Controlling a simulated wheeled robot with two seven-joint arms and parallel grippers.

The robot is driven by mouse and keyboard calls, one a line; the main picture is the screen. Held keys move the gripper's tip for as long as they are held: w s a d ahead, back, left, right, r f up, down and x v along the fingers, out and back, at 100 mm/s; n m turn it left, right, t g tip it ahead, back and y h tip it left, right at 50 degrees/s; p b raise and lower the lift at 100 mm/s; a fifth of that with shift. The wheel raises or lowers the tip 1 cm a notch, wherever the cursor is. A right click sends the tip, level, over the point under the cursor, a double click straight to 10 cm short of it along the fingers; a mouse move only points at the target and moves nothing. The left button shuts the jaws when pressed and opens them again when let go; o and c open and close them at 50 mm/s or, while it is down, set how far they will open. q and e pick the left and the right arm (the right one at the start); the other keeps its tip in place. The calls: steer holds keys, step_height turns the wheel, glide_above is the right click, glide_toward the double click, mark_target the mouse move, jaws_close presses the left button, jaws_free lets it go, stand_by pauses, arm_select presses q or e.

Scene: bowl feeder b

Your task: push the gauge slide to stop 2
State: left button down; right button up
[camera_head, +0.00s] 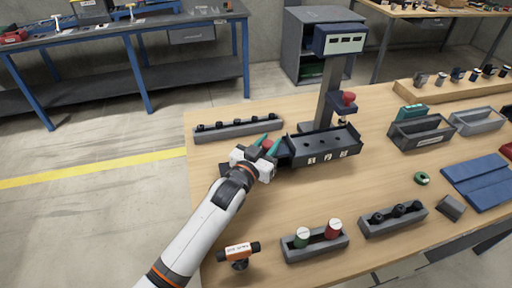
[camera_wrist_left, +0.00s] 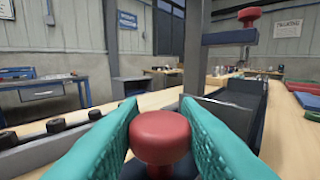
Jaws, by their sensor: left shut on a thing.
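The red knob (camera_head: 267,143) of the slide is at the track's left end, left of all the labels. It also shows in the left wrist view as a round red knob (camera_wrist_left: 161,137). My left gripper (camera_head: 266,145) has its teal fingers on either side of the knob, shut on it. The slide's body is mostly hidden by the gripper. The label digits are too small to read surely. My right gripper is not in view.
A grey post with a display box (camera_head: 340,39) and a second red knob (camera_head: 348,98) rises behind the track. A rack of dark pegs (camera_head: 238,129) lies behind my gripper. Holders with jars (camera_head: 316,247) and black parts (camera_head: 394,218) stand in front. The wooden table between is clear.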

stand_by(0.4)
arm_select(q)
steer(key=c, duration=1.1)
jaws_free()
steer(key=shift+d, duration=0.1)
steer(key=b+v, duration=0.1)
steer(key=v, duration=1.1)
